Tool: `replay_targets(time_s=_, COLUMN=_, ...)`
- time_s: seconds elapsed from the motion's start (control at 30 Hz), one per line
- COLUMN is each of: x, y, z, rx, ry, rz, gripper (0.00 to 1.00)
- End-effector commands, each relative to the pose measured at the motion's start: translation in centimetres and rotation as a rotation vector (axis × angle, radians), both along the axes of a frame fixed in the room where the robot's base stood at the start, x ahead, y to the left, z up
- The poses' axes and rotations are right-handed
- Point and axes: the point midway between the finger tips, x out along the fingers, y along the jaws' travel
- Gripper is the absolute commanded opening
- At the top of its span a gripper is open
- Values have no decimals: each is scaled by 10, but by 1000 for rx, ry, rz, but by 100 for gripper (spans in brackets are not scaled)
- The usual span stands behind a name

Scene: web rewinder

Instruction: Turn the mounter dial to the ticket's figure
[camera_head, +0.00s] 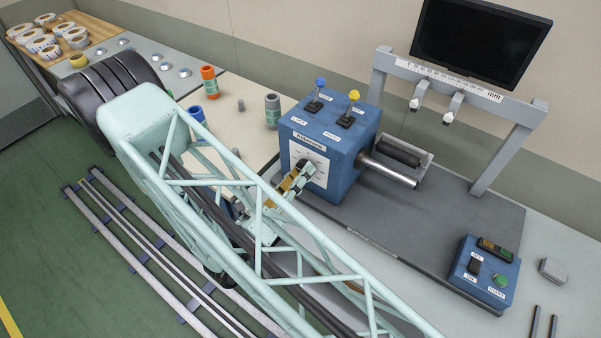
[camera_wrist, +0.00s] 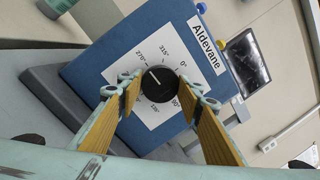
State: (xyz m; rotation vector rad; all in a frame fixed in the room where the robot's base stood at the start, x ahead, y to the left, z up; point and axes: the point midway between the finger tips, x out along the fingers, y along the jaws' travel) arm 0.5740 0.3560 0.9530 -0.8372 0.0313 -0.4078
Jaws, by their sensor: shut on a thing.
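The mounter dial (camera_wrist: 160,80) is a round black knob on a white scale plate (camera_wrist: 120,72) marked in degrees. The plate sits on the face of a blue box (camera_wrist: 85,75) labelled Aldevane, which also shows in the head view (camera_head: 345,135). A white line on the knob points up-left, roughly between the 270° and 315° marks; the exact reading is unclear. My gripper (camera_wrist: 162,92) has its two wood-coloured fingers on either side of the knob, shut on it. I see no readable ticket.
Two levers, blue-topped (camera_head: 319,83) and yellow-topped (camera_head: 353,96), stand on the box. A metal shaft (camera_head: 390,172) sticks out of its right side. A frame with a ruler (camera_head: 460,80), a dark monitor (camera_head: 478,40) and a blue button box (camera_head: 483,273) are to the right.

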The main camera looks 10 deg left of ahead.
Motion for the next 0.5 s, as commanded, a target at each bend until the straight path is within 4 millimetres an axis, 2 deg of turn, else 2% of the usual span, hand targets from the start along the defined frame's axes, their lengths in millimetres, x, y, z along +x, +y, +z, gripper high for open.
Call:
replay_targets(time_s=0.1, x=0, y=0, z=0, rx=0, ry=0, rz=0, gripper=23)
replay_targets(time_s=0.13, x=0, y=0, z=0, rx=1, ry=0, rz=0, gripper=36)
replay_targets(time_s=0.27, x=0, y=0, z=0, rx=1, ry=0, rz=0, gripper=47)
replay_targets(time_s=0.5, x=0, y=0, z=0, rx=1, ry=0, rz=0, gripper=47)
